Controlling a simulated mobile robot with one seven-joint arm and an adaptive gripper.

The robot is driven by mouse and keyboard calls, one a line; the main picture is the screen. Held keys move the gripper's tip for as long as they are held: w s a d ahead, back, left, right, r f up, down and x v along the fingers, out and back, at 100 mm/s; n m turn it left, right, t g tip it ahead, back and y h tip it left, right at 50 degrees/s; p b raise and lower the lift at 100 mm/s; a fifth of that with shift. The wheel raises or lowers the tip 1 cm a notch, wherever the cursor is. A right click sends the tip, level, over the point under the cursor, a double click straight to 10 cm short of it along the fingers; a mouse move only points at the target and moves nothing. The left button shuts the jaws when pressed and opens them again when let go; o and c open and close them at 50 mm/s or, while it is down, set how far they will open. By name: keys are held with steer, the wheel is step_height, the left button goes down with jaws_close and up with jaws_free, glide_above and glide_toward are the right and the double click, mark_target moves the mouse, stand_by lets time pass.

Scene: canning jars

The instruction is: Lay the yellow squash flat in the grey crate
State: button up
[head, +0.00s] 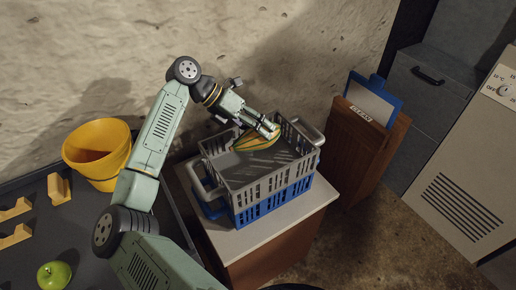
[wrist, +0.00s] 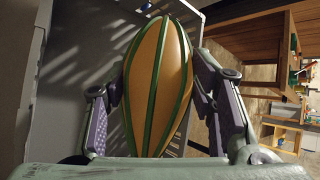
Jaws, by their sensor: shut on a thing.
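The yellow squash (head: 252,143), orange-yellow with dark green stripes, is at the far side of the grey crate (head: 255,182), around rim height. I cannot tell whether it touches the crate's floor. My gripper (head: 269,130) reaches in from above left and is shut on the squash. In the wrist view the squash (wrist: 157,75) fills the middle, its long side running up the picture, with a finger of my gripper (wrist: 158,88) pressed on each side. The grey crate (wrist: 75,70) shows behind it; the squash's underside is hidden.
The grey crate sits on a blue crate (head: 275,203) on a small white-topped stand (head: 235,240). A yellow bucket (head: 120,170), wooden blocks (head: 59,188) and a green apple (head: 54,275) are on the dark table at left. A wooden holder with a blue clipboard (head: 373,100) stands right.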

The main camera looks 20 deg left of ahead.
glide_above(258, 163)
steer(key=shift+f, duration=3.1)
steer(key=shift+f, duration=0.5)
steer(key=shift+f, duration=0.1)
steer(key=o, duration=0.9)
steer(key=shift+c, duration=0.2)
steer(key=shift+r, duration=0.35)
steer(key=v, duration=1.2)
steer(key=shift+r, duration=0.25)
steer(key=shift+s+a, duration=0.1)
